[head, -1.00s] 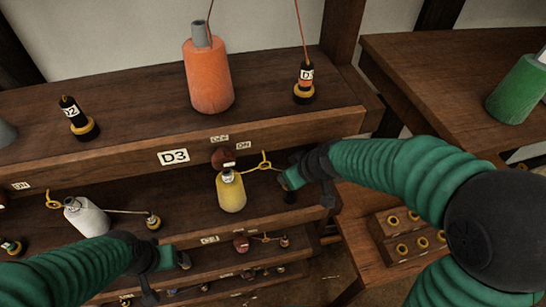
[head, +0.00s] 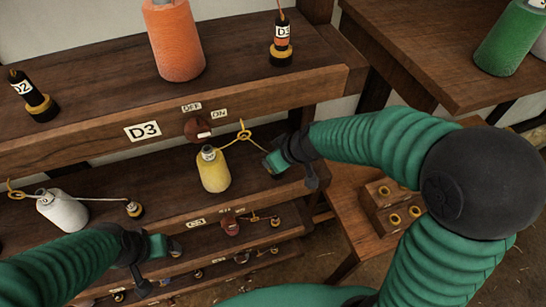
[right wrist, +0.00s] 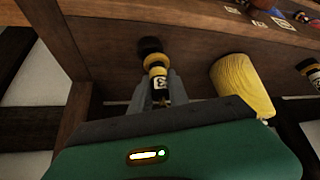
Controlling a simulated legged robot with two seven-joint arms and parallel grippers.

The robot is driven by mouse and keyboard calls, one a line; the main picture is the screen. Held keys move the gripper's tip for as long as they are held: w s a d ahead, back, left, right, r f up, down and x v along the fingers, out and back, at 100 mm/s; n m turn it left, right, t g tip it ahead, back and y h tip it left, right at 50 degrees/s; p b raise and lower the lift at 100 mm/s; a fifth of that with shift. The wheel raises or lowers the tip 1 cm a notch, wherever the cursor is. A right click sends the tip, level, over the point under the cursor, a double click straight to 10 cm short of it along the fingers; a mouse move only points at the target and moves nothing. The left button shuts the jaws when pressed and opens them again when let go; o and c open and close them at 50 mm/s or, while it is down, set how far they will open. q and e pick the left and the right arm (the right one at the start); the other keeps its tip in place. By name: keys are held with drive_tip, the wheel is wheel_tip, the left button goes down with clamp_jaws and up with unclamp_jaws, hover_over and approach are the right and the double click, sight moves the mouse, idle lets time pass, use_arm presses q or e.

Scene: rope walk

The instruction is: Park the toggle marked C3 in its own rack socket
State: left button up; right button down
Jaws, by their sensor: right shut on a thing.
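My right gripper (head: 272,163) is at the front of the middle shelf, right of a yellow spool (head: 213,170). In the right wrist view its fingers (right wrist: 155,92) are shut on a black toggle (right wrist: 160,84) with yellow bands and a white label. A "3" shows on the label; the rest is not legible. The toggle's black far end points toward the wood of the shelf. A yellow cord with a knot (head: 244,134) runs from the spool toward the gripper. My left gripper (head: 168,247) is low in front of the lower shelves, its jaws too small to judge.
A wooden block with yellow-ringed sockets (head: 376,190) stands on a low bench at right, partly behind my right arm. An orange spool (head: 175,45) and a toggle marked D3 (head: 282,42) stand on the top shelf.

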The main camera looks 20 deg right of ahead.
drive_tip(key=shift+s+d, duration=0.1)
drive_tip(key=shift+d, duration=0.3)
drive_tip(key=shift+d+f, duration=0.1)
drive_tip(key=shift+d, duration=0.25)
drive_tip(key=shift+a, duration=0.8)
use_arm(q)
drive_tip(key=shift+d, duration=0.35)
drive_tip(key=shift+d, duration=0.15)
use_arm(e)
drive_tip(key=shift+d, duration=0.25)
use_arm(q)
drive_tip(key=shift+f, duration=0.15)
use_arm(e)
drive_tip(key=shift+d, duration=0.1)
drive_tip(key=shift+b, duration=0.35)
use_arm(q)
drive_tip(key=shift+f, duration=0.2)
drive_tip(key=shift+f+b, duration=0.65)
drive_tip(key=shift+b, duration=0.05)
use_arm(e)
drive_tip(key=shift+d+f, duration=0.1)
drive_tip(key=shift+f, duration=0.4)
